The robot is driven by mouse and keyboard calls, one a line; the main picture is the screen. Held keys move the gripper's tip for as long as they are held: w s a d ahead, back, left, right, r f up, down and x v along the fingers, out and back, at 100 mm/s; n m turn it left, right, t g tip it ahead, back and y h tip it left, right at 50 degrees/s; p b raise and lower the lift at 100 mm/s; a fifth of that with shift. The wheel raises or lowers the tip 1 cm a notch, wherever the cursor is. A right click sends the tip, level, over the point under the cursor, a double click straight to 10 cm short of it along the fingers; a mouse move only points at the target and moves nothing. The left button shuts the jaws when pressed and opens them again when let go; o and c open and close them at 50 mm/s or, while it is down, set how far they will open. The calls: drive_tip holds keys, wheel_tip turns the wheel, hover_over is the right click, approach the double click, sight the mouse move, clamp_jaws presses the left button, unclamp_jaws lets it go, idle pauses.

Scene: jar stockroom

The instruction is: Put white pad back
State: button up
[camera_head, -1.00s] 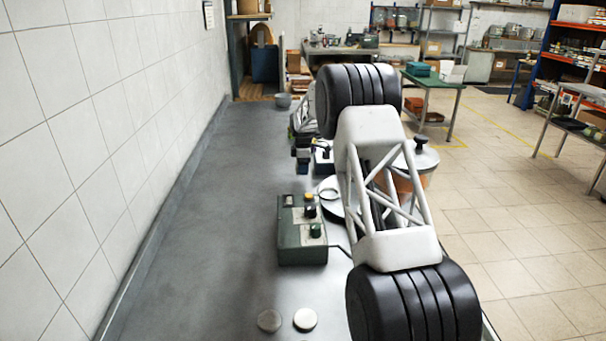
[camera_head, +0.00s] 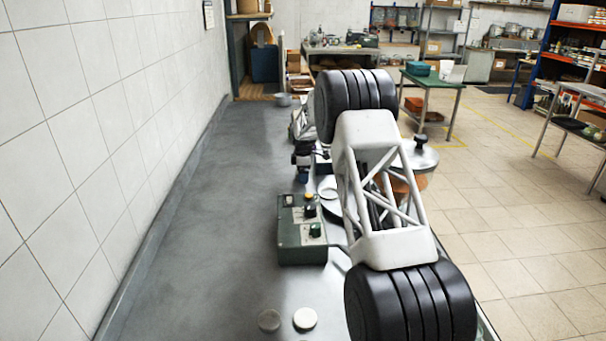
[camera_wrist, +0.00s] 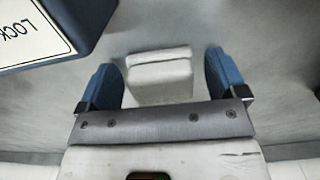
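A pale white block, possibly the white pad (camera_wrist: 160,82), lies on the grey surface in the wrist view. My gripper (camera_wrist: 163,68) has its two blue fingers spread, one on each side of this block, with a visible gap on both sides. The fingers do not appear to touch it. In the head view my gripper (camera_head: 302,165) shows only partly, low over the bench behind the green control box; my arm hides much of that area.
A dark blue box with a lettered label (camera_wrist: 40,30) stands close by at upper left in the wrist view. A green control box (camera_head: 302,230) with knobs stands on the bench. A lidded pot (camera_head: 420,158) is right of my arm. The bench's left side (camera_head: 200,220) is clear.

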drive_tip(key=shift+r, duration=0.1)
wheel_tip(320, 180, up, 12)
idle(1.0)
drive_tip(key=shift+r, duration=0.15)
idle(0.4)
